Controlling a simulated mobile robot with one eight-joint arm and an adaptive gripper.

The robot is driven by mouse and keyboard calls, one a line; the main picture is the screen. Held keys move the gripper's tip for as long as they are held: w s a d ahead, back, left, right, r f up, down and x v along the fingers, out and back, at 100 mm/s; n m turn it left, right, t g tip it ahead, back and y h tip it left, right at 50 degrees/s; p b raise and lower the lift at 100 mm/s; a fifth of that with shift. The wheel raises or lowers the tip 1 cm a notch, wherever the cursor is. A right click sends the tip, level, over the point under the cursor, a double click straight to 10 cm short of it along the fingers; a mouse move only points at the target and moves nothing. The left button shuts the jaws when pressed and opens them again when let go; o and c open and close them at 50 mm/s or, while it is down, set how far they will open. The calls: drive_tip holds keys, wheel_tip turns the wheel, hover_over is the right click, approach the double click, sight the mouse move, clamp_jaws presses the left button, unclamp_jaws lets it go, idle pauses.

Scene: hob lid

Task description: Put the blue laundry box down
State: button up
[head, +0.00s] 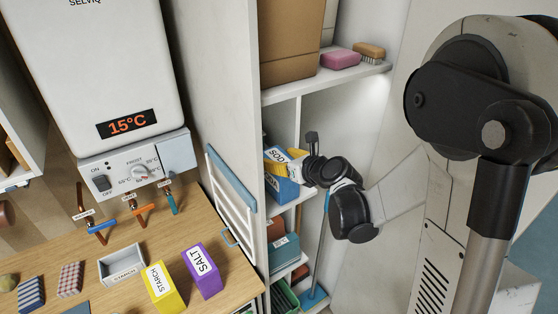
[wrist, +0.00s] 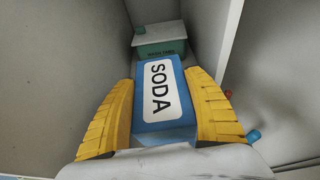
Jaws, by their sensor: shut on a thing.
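The blue laundry box (wrist: 182,128) carries a white SODA label and sits between my gripper's two yellow fingers in the wrist view. My gripper (wrist: 158,78) is shut on it from both sides. In the head view the blue box (head: 284,190) is at the left of an open shelf compartment, with my gripper (head: 278,157) reaching in from the right. Whether the box's underside touches the shelf board cannot be told.
A teal box (wrist: 160,42) stands beyond the blue box. Another teal box (head: 284,252) is on a lower shelf. A pink block (head: 340,60) and a brush (head: 369,51) lie above. Yellow STARCH (head: 165,290) and purple SALT (head: 203,272) boxes stand on the wooden counter.

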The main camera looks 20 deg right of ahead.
drive_tip(key=shift+s, duration=0.1)
drive_tip(key=shift+f, duration=0.15)
drive_tip(key=o, duration=1.4)
